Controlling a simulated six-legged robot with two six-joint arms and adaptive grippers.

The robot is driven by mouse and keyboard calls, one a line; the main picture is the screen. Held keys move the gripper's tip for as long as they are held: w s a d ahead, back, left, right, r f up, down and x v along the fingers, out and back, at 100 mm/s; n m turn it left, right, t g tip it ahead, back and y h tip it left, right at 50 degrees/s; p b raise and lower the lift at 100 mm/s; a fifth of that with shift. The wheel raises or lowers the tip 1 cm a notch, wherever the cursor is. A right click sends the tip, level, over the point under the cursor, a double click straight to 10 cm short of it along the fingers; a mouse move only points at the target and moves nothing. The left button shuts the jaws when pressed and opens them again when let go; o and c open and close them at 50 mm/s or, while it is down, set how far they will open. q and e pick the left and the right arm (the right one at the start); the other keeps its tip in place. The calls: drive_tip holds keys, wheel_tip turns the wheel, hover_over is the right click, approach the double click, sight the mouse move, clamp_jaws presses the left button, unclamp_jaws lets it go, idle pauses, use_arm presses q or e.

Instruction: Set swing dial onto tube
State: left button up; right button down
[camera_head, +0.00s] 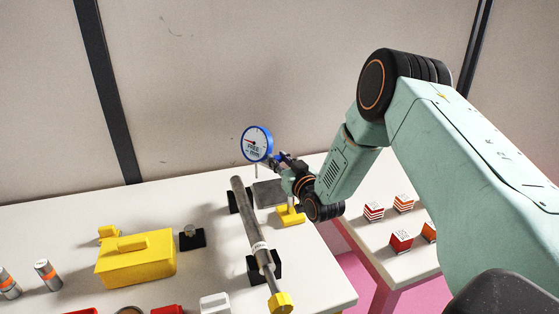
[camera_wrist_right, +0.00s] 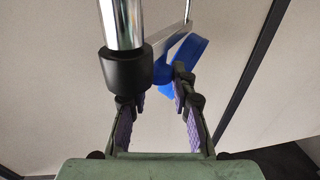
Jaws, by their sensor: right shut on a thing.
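The swing dial (camera_head: 257,143) has a white face and a blue rim. It is held up above the table, near the far end of the tube. A thin pale stem hangs below it. My right gripper (camera_head: 281,161) is shut on the dial at its right side. In the right wrist view, blue dial parts (camera_wrist_right: 181,62) show beyond the fingers (camera_wrist_right: 158,90), along with a chrome rod with a black collar (camera_wrist_right: 124,68). The grey tube (camera_head: 247,218) lies on black supports, its yellow end (camera_head: 280,302) toward the front. The dial is apart from the tube. My left gripper is not in view.
A yellow box (camera_head: 136,260) and a small black block with a grey knob (camera_head: 191,238) stand left of the tube. A grey plate (camera_head: 268,194) and a yellow block (camera_head: 291,216) lie right of it. Striped cubes (camera_head: 401,240) sit on the right table.

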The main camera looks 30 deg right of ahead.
drive_tip(key=n+y, duration=0.1)
drive_tip(key=y, duration=0.1)
drive_tip(key=n+y, duration=0.2)
drive_tip(key=y, duration=0.1)
drive_tip(key=shift+s+a+r+y, duration=0.15)
drive_tip(key=shift+s+a+y, duration=0.05)
drive_tip(key=shift+s+y, duration=0.15)
drive_tip(key=n+g+y+b, duration=0.1)
drive_tip(key=n+g+y, duration=0.1)
drive_tip(key=n+y, duration=0.1)
drive_tip(key=s+a+n+g+y+b, duration=0.1)
drive_tip(key=n+g+y+b, duration=0.1)
drive_tip(key=y, duration=0.2)
drive_tip(key=s+n+g+y+b, duration=0.1)
drive_tip(key=n+g+y+b, duration=0.1)
drive_tip(key=n+g+y, duration=0.1)
drive_tip(key=shift+s+a+r+n+y, duration=0.1)
drive_tip(key=shift+a+n+y, duration=0.05)
drive_tip(key=shift+n+y, duration=0.15)
drive_tip(key=shift+r, duration=0.15)
drive_tip(key=c, duration=1.5)
unclamp_jaws()
drive_tip(key=o, duration=0.4)
drive_tip(key=shift+s, duration=0.2)
drive_tip(key=shift+f, duration=0.2)
drive_tip(key=shift+w+f, duration=0.1)
